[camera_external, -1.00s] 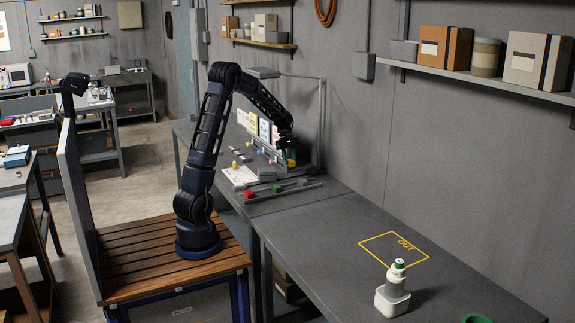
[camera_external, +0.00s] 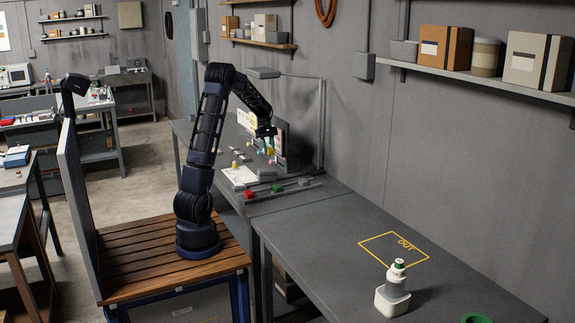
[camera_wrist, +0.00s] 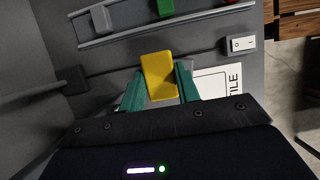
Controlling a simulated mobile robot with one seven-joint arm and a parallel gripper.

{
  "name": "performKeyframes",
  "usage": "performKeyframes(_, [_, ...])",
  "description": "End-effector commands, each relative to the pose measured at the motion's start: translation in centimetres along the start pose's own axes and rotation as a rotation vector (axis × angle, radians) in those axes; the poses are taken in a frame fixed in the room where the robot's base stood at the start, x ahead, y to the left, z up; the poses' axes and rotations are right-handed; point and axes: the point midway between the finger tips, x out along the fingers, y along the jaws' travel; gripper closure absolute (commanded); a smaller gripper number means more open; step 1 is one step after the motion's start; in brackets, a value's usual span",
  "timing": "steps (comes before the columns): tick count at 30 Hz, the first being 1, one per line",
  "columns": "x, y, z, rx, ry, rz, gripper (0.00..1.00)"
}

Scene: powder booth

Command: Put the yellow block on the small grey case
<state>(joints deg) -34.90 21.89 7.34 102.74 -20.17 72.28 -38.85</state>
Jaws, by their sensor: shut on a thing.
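My gripper (camera_wrist: 158,90) has teal fingers shut on the yellow block (camera_wrist: 158,74), one finger on each side of it. In the external view my gripper (camera_external: 268,146) hangs above the back bench, and the block is too small there to make out clearly. A small grey case (camera_external: 267,173) lies on that bench below my gripper. In the wrist view a grey piece (camera_wrist: 188,66), probably this case, shows partly behind the yellow block. I cannot tell whether they touch.
A rail with a grey block (camera_wrist: 102,18), a green block (camera_wrist: 165,8) and a red block lies beyond. A white switch box (camera_wrist: 240,44), a lettered sheet (camera_wrist: 218,92) and a dark box (camera_wrist: 72,80) are nearby. The front bench holds a bottle (camera_external: 397,278).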

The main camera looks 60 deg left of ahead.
Motion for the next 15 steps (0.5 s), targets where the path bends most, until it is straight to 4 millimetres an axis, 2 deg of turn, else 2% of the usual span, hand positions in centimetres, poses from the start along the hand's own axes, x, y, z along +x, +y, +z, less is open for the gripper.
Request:
performKeyframes(1, [-0.1,-0.4,-0.8,-0.003,-0.001,0.0,0.91])
performKeyframes(5, [0.2,-0.9,-1.9,0.0,-0.001,-0.001,0.91])
performKeyframes(15, [3.7,-1.0,-3.5,0.001,-0.001,-0.002,0.91])
